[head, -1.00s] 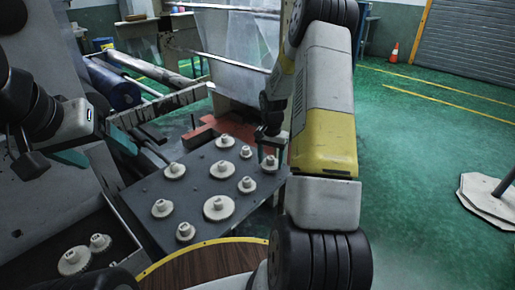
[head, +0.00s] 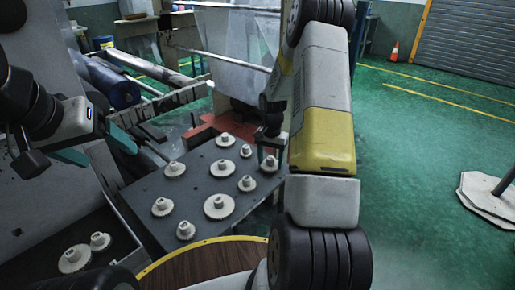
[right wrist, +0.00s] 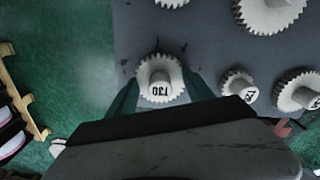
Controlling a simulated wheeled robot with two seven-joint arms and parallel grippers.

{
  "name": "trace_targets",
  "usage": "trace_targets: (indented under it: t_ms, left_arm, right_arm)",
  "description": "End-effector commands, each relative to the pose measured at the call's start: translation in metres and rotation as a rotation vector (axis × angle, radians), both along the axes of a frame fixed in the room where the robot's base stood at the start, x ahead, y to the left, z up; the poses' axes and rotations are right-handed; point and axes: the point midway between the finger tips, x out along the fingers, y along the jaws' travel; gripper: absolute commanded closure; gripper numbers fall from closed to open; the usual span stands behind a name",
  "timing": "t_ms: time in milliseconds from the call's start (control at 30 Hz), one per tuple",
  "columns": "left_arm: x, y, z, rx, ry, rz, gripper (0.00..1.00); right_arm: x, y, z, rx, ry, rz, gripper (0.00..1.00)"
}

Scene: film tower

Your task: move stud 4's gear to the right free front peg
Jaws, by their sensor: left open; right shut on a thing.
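My right gripper (right wrist: 160,95) is shut on a pale toothed gear (right wrist: 161,73) with a hub marked 130 or T30. Its teal fingers stand on both sides of this gear. In the head view the same gear (head: 269,164) is at the plate's far right corner, and the right gripper (head: 270,148) is just above it, partly hidden by my arm. I cannot tell whether the gear is lifted off the plate. Stud numbers and the right free front peg cannot be made out.
Several other gears, such as a large one (head: 218,207), stand close together on the dark plate (head: 195,200). Two gears (head: 74,260) (head: 99,241) lie in a tray at lower left. A round wooden top (head: 205,266) with a yellow rim is in front.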

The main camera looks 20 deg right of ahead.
Motion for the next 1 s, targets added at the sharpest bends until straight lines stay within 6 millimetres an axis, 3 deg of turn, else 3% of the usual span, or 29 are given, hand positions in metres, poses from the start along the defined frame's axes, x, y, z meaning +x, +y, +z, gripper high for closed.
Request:
trace_targets:
  t_ms: [567, 600, 700, 733, 1000]
  left_arm:
    - [0.0, 0.0, 0.0, 0.0, 0.0, 0.0, 0.23]
    - [0.0, 0.0, 0.0, 0.0, 0.0, 0.0, 0.23]
    - [0.0, 0.0, 0.0, 0.0, 0.0, 0.0, 0.23]
    - [0.0, 0.0, 0.0, 0.0, 0.0, 0.0, 0.23]
    - [0.0, 0.0, 0.0, 0.0, 0.0, 0.0, 0.23]
  right_arm:
    - [0.0003, 0.0002, -0.0087, 0.0, -0.001, 0.0, 0.82]
    - [0.0004, 0.0002, -0.009, 0.0, -0.001, 0.0, 0.38]
    - [0.0004, 0.0002, -0.0087, 0.0, -0.001, 0.0, 0.18]
    - [0.0004, 0.0002, -0.0087, 0.0, -0.001, 0.0, 0.14]
    - [0.0002, 0.0001, -0.0086, 0.0, 0.0, 0.0, 0.14]
